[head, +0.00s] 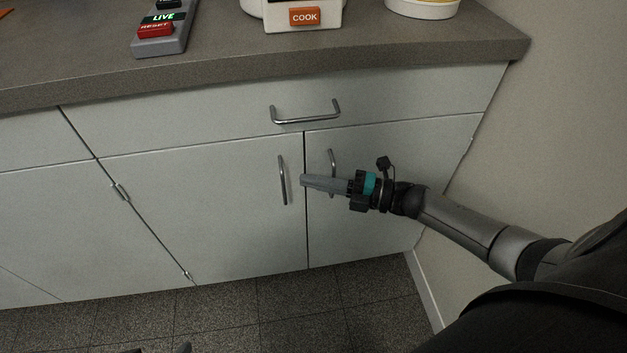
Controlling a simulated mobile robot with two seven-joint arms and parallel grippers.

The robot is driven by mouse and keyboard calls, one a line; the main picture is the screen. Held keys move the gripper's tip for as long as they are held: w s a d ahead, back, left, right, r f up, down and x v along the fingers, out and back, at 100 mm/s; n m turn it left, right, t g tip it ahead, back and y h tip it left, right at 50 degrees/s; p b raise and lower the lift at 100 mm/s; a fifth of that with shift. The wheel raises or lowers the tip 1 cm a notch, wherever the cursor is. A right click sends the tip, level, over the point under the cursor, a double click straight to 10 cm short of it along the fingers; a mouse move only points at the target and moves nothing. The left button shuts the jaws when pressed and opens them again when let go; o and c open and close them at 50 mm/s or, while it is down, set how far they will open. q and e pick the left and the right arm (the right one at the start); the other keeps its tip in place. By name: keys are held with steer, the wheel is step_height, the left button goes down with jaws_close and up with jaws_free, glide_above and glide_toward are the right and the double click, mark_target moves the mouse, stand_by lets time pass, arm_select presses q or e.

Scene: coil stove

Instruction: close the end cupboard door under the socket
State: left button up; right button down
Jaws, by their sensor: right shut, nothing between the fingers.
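Two pale cupboard doors meet at a thin dark seam under a drawer. The right-hand, end door (390,220) is beside the wall and looks flush with the front, with no clear gap along its edges. Its upright bar handle (331,170) is partly behind my right gripper. The left-hand door (225,215) also looks flush and has its own bar handle (283,180). My right gripper (304,180) is shut and empty, its tips in front of the seam between the two handles. I cannot tell whether it touches the door. No socket is in view. My left gripper cannot be made out.
A drawer with a bar handle (305,113) is above the doors. The countertop (400,50) overhangs them and carries a grey box with a red RESET button (155,30) and a white unit marked COOK (303,18). The wall (560,130) bounds the right. The tiled floor (285,310) looks clear.

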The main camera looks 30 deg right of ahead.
arm_select(q)
steer(key=shift+r, duration=0.1)
steer(key=f, duration=0.1)
steer(key=f+g+p, duration=0.1)
steer(key=a+p, duration=0.1)
steer(key=shift+s+f+y, duration=0.3)
steer(key=shift+s+f, duration=0.05)
steer(key=shift+f, duration=0.05)
arm_select(e)
steer(key=v, duration=1.5)
steer(key=shift+s, duration=0.15)
